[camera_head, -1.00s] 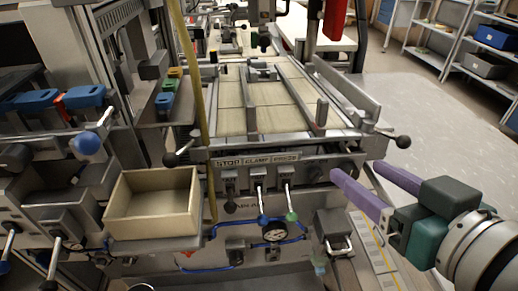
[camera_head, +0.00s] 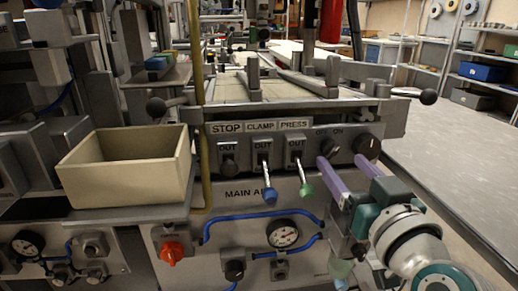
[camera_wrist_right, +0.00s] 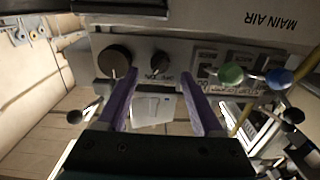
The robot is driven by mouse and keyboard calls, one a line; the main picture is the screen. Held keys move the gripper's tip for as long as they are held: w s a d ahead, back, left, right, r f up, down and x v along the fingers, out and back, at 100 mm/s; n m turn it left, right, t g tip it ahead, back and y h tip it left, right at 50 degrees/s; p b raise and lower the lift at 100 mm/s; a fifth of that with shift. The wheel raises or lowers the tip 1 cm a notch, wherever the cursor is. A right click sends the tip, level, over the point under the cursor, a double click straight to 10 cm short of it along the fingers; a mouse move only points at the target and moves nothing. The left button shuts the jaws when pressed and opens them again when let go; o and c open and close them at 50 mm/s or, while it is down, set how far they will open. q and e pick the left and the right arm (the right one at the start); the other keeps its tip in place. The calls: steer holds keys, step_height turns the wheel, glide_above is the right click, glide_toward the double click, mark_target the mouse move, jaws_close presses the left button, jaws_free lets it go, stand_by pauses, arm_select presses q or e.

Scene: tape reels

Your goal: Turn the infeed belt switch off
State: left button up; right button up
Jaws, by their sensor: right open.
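A small black rotary switch (camera_head: 328,147) under an OFF/ON label sits on the grey control panel (camera_head: 225,187), right of the STOP, CLAMP and PRESS labels. No label naming the infeed belt is readable. The switch also shows in the right wrist view (camera_wrist_right: 160,61), where its setting is hard to tell. My right gripper (camera_head: 345,162) has purple fingers, open and empty, pointing at the panel. In the right wrist view, the switch lies beyond and between the fingertips (camera_wrist_right: 159,76); contact is not visible. My left gripper is not in view.
A larger black knob (camera_head: 367,145) sits right of the switch. Levers with blue (camera_head: 270,195) and green (camera_head: 306,192) tips stick out to its left. A beige bin (camera_head: 125,170), a red knob (camera_head: 172,252) and a gauge (camera_head: 283,234) are nearby.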

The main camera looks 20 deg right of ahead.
mark_target(334, 153)
steer(key=shift+x, duration=1.8)
jaws_close()
